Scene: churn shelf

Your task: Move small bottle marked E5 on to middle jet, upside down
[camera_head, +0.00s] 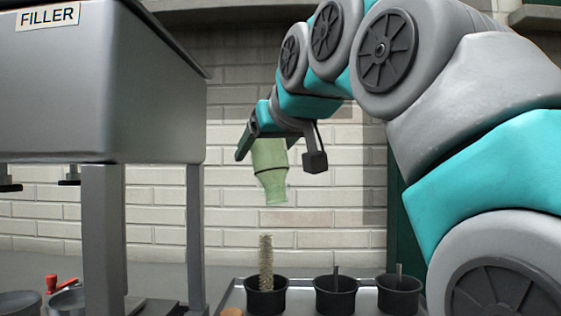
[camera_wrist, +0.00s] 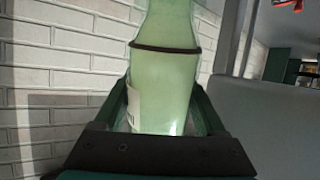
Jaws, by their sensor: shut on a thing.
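My gripper (camera_head: 264,140) is shut on a pale green glass bottle (camera_head: 271,182). The bottle is upside down, neck pointing down and tilted slightly, with a dark band around it. In the wrist view the bottle (camera_wrist: 165,75) sits between both fingers; a pale label shows edge-on at its left, its mark not readable. Below stand three black cups in a row. The left cup (camera_head: 266,299) holds an upright bristly brush (camera_head: 266,258). The middle cup (camera_head: 335,298) and right cup (camera_head: 399,298) each hold a thin upright rod. The bottle hangs above the brush, clear of it.
A grey machine marked FILLER (camera_head: 100,90) stands at the left, its leg (camera_head: 196,230) left of the bottle. A red-handled item (camera_head: 52,284) and metal pots lie at the lower left. A brick wall is behind. The air right of the bottle, above the middle cup, is free.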

